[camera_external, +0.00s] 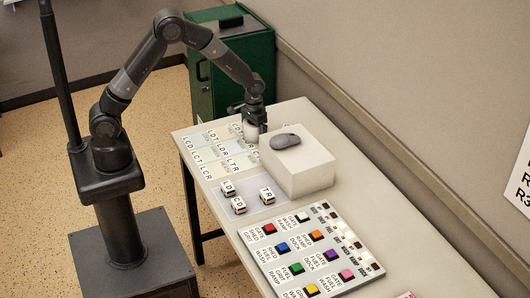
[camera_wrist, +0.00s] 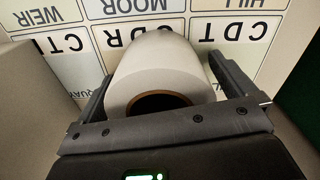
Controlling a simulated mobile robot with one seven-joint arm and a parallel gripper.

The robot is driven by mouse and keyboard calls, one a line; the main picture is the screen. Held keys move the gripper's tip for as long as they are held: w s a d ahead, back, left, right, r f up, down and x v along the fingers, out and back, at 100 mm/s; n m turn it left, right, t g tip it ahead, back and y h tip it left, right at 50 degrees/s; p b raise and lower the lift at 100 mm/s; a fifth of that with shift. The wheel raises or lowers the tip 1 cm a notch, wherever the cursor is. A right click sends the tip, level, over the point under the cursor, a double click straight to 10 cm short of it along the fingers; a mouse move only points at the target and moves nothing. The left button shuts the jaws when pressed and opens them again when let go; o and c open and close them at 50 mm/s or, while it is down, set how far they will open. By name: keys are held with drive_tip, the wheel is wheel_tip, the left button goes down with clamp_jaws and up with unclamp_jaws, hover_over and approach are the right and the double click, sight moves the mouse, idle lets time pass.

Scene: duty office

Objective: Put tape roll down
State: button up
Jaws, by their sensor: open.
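The tape roll (camera_wrist: 158,66) is white with a brown core. It lies between the two fingers of my gripper (camera_wrist: 163,62) in the wrist view, over a sheet of lettered cards. In the external view the roll (camera_external: 250,132) shows just under my gripper (camera_external: 254,117), at the far end of the table. My gripper is open, with a finger on each side of the roll. The roll's underside is hidden, but it appears to be at the cards' surface. The lettered cards (camera_external: 207,156) carry codes such as LDT, LCT and LTR.
A white block (camera_external: 297,178) with a grey mouse (camera_external: 285,141) on top stands close beside my gripper. Lettered cubes (camera_external: 239,205) sit on a pale mat in front. A panel of coloured buttons (camera_external: 290,246) lies nearer. A green cabinet (camera_external: 202,95) stands behind the table.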

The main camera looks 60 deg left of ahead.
wheel_tip(320, 180, up, 12)
drive_tip(key=shift+r, duration=0.2)
drive_tip(key=s+a+r+m+t, duration=0.1)
drive_tip(key=s+a+r+t, duration=0.3)
drive_tip(key=s+r, duration=1.05)
drive_tip(key=s+a, duration=0.2)
drive_tip(key=s, duration=0.6)
drive_tip(key=s+a+r+m+t, duration=0.1)
drive_tip(key=s+a, duration=0.1)
drive_tip(key=s, duration=0.6)
drive_tip(key=shift+s+r+t, duration=0.2)
drive_tip(key=shift+r+t, duration=0.1)
